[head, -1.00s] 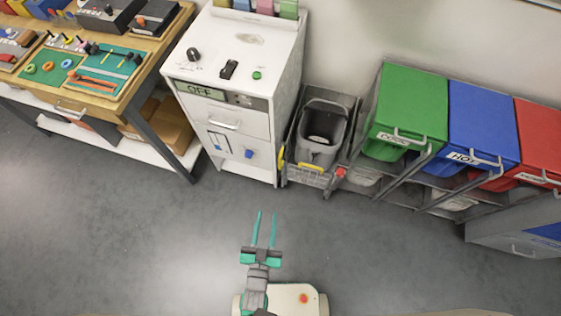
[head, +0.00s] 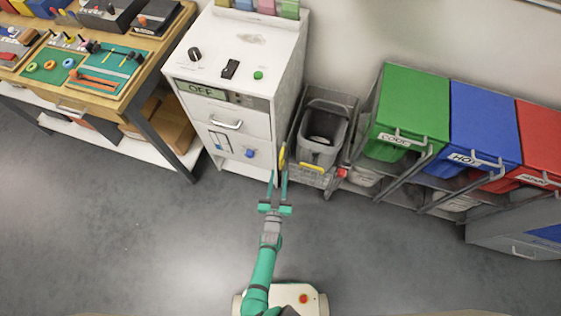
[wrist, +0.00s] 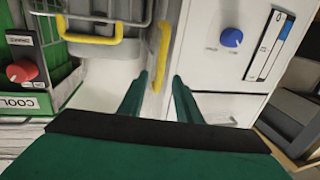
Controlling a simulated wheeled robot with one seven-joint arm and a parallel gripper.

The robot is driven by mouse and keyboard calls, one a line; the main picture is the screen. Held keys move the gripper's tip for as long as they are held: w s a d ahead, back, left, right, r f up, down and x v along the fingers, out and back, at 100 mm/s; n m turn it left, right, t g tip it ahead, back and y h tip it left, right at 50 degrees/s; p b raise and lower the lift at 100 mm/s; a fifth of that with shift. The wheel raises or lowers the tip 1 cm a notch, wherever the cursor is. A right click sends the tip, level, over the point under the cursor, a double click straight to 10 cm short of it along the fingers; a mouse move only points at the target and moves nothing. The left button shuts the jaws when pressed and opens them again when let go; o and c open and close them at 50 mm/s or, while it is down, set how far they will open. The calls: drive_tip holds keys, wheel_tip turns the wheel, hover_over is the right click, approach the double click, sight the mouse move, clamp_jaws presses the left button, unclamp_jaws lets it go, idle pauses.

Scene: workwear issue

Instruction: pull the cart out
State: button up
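The cart (head: 326,180) is a grey wheeled frame with a grey bin (head: 318,135), in the gap right of the white cabinet. An upright yellow bar (head: 282,158) is at its left edge by the cabinet; a shorter yellow handle (head: 313,167) is on its front. In the wrist view the upright yellow bar (wrist: 162,50) and the yellow handle (wrist: 92,39) both show. My gripper (head: 278,178) is open and empty, in front of the upright bar. In the wrist view the bar's lower end lies between my gripper's fingertips (wrist: 161,77); I cannot tell whether they touch it.
The white cabinet (head: 239,110) stands close on the left, with a blue knob (head: 249,153) and a display reading OFF. Green (head: 415,100), blue (head: 483,115) and red (head: 540,140) bins stand to the right. A workbench (head: 110,90) is at the far left. The floor in front is clear.

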sight(280, 163)
drive_tip(key=shift+w+d, duration=0.2)
drive_tip(key=shift+w, duration=1.65)
drive_tip(key=shift+w+d, duration=0.2)
drive_tip(key=shift+w, duration=1.6)
clamp_jaws()
